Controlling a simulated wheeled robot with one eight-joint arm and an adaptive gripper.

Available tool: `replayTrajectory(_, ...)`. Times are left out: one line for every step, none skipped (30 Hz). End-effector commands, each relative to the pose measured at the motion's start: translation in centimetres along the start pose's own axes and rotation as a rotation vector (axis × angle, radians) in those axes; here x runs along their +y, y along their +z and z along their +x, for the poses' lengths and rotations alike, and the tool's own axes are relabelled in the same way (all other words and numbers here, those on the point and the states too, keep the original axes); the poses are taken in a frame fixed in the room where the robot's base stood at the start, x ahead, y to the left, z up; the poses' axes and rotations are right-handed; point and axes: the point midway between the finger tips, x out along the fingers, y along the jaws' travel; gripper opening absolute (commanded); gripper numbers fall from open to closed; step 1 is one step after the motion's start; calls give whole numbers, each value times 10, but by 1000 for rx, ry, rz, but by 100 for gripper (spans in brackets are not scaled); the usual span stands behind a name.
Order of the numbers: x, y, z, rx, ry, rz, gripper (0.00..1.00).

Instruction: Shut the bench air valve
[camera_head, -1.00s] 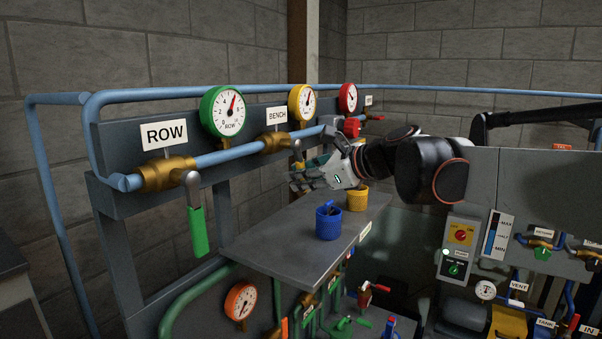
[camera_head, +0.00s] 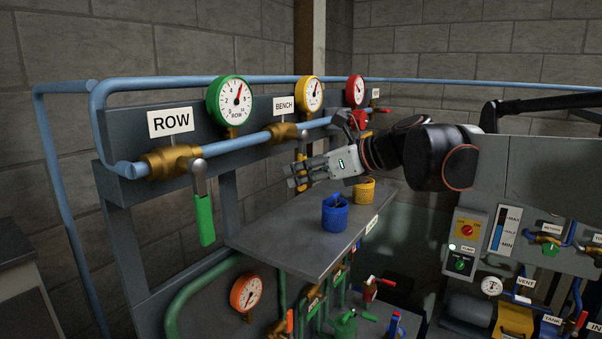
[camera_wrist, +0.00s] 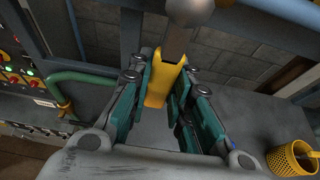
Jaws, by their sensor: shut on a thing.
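The BENCH valve (camera_head: 284,133) is a brass body on the blue pipe, under the BENCH sign (camera_head: 285,105) and near the yellow-rimmed gauge (camera_head: 310,92). Its lever has a yellow handle (camera_wrist: 160,88), which points down from the valve in the head view. My gripper (camera_head: 300,174) comes in from the right and is shut on this handle. In the wrist view the teal finger pads stand on both sides of the handle, below the round metal lever hub (camera_wrist: 190,8). My fingers hide part of the handle in the head view.
The ROW valve (camera_head: 172,161) at left has a green handle hanging down. A red valve handle (camera_head: 357,119) is close behind my wrist. Blue (camera_head: 335,215) and yellow (camera_head: 366,189) cups stand on the grey shelf (camera_head: 280,246) below my gripper. Several small valves are under the shelf.

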Motion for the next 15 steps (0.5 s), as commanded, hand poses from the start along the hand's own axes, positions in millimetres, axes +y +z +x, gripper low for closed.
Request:
replayTrajectory(0,0,0,-1,2,3,0)
replayTrajectory(0,0,0,-1,2,3,0)
replayTrajectory(1,0,0,-1,2,3,0)
replayTrajectory(1,0,0,-1,2,3,0)
replayTrajectory(1,0,0,-1,2,3,0)
replayTrajectory(1,0,0,-1,2,3,28)
replayTrajectory(1,0,0,-1,2,3,35)
replayTrajectory(1,0,0,-1,2,2,40)
replayTrajectory(1,0,0,-1,1,2,40)
replayTrajectory(1,0,0,-1,1,2,40)
replayTrajectory(0,0,0,-1,1,2,40)
replayTrajectory(0,0,0,-1,1,2,40)
replayTrajectory(0,0,0,-1,1,1,40)
replayTrajectory(0,0,0,-1,1,1,40)
replayTrajectory(0,0,0,-1,1,1,40)
